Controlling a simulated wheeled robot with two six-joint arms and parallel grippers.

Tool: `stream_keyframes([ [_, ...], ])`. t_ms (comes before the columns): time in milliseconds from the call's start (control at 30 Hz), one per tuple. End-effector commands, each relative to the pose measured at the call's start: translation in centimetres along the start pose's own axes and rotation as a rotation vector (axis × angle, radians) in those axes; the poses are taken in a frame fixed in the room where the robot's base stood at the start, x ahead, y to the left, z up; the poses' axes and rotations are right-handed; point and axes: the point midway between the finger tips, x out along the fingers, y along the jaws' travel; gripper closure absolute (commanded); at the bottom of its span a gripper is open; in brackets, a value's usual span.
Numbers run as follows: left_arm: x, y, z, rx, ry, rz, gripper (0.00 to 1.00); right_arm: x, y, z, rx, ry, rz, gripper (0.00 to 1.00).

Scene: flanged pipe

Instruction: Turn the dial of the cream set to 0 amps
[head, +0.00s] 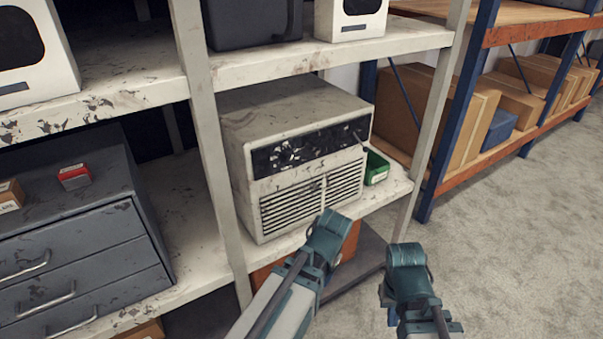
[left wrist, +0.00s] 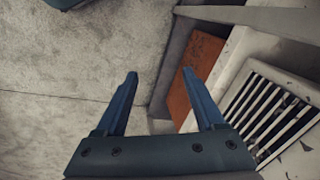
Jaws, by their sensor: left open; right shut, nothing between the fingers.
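The cream set (head: 300,165) stands on the middle shelf, a scuffed box with a dark, worn panel above a slatted grille. I cannot make out its dial or the pointer setting at this size. My left gripper (left wrist: 158,76) is open and empty in the left wrist view. The set's grille (left wrist: 275,110) is to the right of its fingers there, apart from them. In the head view my left wrist is in front of the set's lower right, and its fingers are hidden. My right gripper (head: 391,312) is low at the right, shut, mostly hidden by its arm.
A green bin (head: 376,168) is close to the set's right side. A shelf post (head: 212,140) rises at its left, another at its right. A grey drawer cabinet (head: 80,250) with a small red box (head: 74,177) stands left. Carpeted floor (head: 520,240) is free at the right.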

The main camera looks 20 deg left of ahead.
Motion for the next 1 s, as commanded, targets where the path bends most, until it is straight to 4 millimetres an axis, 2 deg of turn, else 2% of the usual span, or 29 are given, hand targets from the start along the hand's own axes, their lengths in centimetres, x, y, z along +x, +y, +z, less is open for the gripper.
stream_keyframes([
  [33,1.5,-0.9,-0.3,0.020,0.005,-0.032,0.29,1.4,-0.1,-0.1,0.000,0.000,0.000,1.00],
  [133,2.7,-3.5,-1.0,0.112,0.012,-0.135,0.29,2.7,-0.3,-0.2,0.000,0.000,0.000,1.00],
  [267,2.6,-6.5,-2.0,0.280,-0.001,-0.296,0.29,3.4,-0.3,-0.2,0.000,0.000,0.000,1.00],
  [367,1.6,-8.7,-3.1,0.448,-0.035,-0.446,0.29,3.7,-0.4,-0.2,0.000,0.000,0.000,1.00],
  [467,-0.6,-10.6,-4.8,0.658,-0.100,-0.630,0.29,3.8,-0.4,-0.2,0.000,0.000,0.000,1.00],
  [600,-5.5,-12.3,-7.8,0.978,-0.261,-0.919,0.29,3.8,-0.4,-0.2,0.000,0.000,0.000,1.00],
  [800,-12.2,-12.2,-11.3,1.293,-0.536,-1.231,0.29,3.8,-0.4,-0.2,0.000,0.000,0.000,1.00],
  [900,-14.2,-11.7,-12.2,1.370,-0.634,-1.317,0.29,3.8,-0.4,-0.2,0.000,0.000,0.000,1.00],
  [1000,-15.2,-11.4,-12.7,1.407,-0.690,-1.358,0.29,3.8,-0.4,-0.2,0.000,0.000,0.000,1.00],
])
